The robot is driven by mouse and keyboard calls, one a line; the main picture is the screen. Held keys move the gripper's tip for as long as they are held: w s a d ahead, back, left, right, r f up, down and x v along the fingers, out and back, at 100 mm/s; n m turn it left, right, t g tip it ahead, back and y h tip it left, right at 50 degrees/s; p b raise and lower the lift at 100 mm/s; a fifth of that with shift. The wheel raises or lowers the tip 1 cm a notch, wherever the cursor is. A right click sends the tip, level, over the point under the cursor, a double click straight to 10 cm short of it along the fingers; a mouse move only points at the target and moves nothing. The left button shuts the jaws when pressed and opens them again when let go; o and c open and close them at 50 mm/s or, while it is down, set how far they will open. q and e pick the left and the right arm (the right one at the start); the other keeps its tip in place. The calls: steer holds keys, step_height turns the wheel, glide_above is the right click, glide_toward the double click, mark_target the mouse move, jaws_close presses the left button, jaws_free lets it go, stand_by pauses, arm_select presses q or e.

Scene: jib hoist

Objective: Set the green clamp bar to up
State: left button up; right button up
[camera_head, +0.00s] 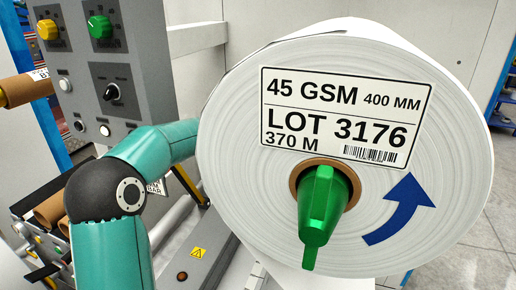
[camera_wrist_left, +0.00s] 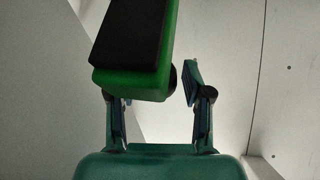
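In the left wrist view a green bar with a black face (camera_wrist_left: 137,40) comes down from the top, its lower end near the left finger. My left gripper (camera_wrist_left: 158,90) is open; the right finger stands apart from the bar, and I cannot tell whether the left finger touches it. In the head view a green tapered piece (camera_head: 322,205) sits in the core of a large white roll and points down. I cannot tell whether it is the same bar. My left arm runs behind the roll, which hides its gripper there. My right gripper is out of view.
The white roll (camera_head: 240,185) with a printed label (camera_head: 345,115) and blue arrow (camera_head: 397,210) fills the right of the head view. A grey control panel (camera_head: 105,65) with yellow, green and black knobs stands at upper left. Brown cores (camera_head: 50,208) lie at lower left.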

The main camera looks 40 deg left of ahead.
arm_select(q)
steer(key=shift+s+r, duration=0.1)
steer(key=shift+r, duration=0.1)
steer(key=shift+s+r, duration=0.1)
steer(key=v, duration=1.1)
steer(key=shift+s, duration=0.25)
steer(key=shift+d, duration=0.1)
